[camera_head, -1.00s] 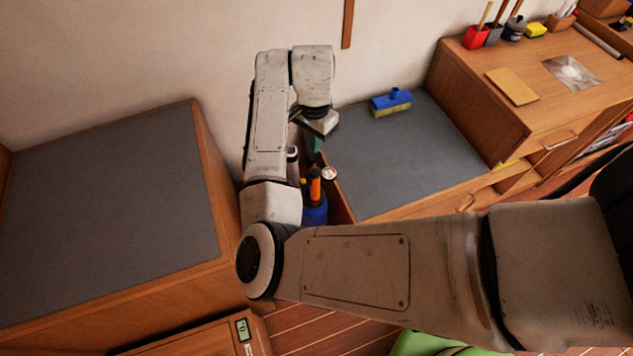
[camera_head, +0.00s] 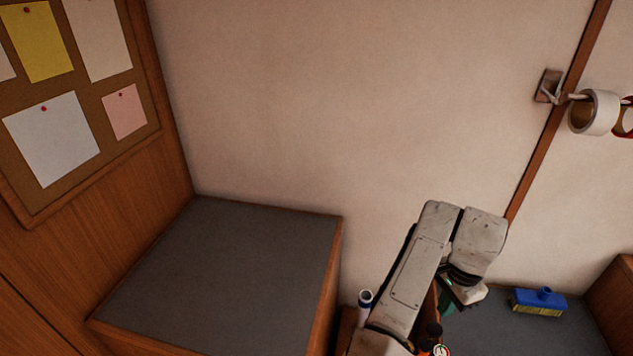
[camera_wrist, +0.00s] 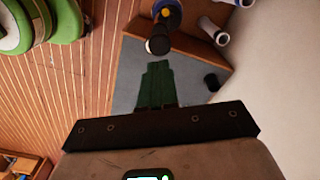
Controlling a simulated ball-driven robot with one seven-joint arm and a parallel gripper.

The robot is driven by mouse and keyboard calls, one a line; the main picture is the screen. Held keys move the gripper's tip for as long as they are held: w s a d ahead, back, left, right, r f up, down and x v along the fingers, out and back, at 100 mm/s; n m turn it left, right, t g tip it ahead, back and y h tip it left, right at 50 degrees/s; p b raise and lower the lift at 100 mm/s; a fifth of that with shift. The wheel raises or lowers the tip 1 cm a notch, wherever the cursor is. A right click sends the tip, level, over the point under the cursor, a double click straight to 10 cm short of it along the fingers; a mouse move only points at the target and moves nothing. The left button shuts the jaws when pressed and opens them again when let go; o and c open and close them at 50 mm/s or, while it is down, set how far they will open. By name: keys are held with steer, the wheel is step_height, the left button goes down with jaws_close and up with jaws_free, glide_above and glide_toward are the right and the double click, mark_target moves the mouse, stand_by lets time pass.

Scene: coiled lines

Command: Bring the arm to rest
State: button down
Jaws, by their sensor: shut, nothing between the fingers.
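My gripper (camera_head: 447,306) hangs below the bent wrist of my arm at the lower right of the head view, partly hidden by my arm. In the wrist view its two green fingers (camera_wrist: 158,68) lie side by side, shut, with nothing between them. They point toward a dark-tipped item (camera_wrist: 158,42) at the top middle; whether they touch it I cannot tell. A grey surface shows behind the fingers.
A grey-topped wooden cabinet (camera_head: 235,270) stands left of my arm, its top bare. A blue and yellow brush (camera_head: 538,302) lies on the grey surface at right. A white tube (camera_head: 365,299) stands beside my arm. Tape rolls (camera_head: 594,112) hang on the wall. Green coils (camera_wrist: 45,22) show at left.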

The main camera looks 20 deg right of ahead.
steer(key=shift+d, duration=0.1)
steer(key=s+d+f+n+t+h+b, duration=0.1)
steer(key=s+d+f+n+h+b, duration=0.2)
steer(key=s+d+n, duration=0.35)
steer(key=s+a+f+n+y+b, duration=0.1)
steer(key=s+a+f+n, duration=0.4)
steer(key=a, duration=0.5)
steer(key=s+a+f+n+y+b, duration=0.1)
steer(key=s+a+f+n, duration=0.5)
steer(key=s+a, duration=0.2)
steer(key=shift+s+a+n+y, duration=0.3)
steer(key=shift+a+n+y, duration=0.1)
steer(key=shift+a, duration=0.6)
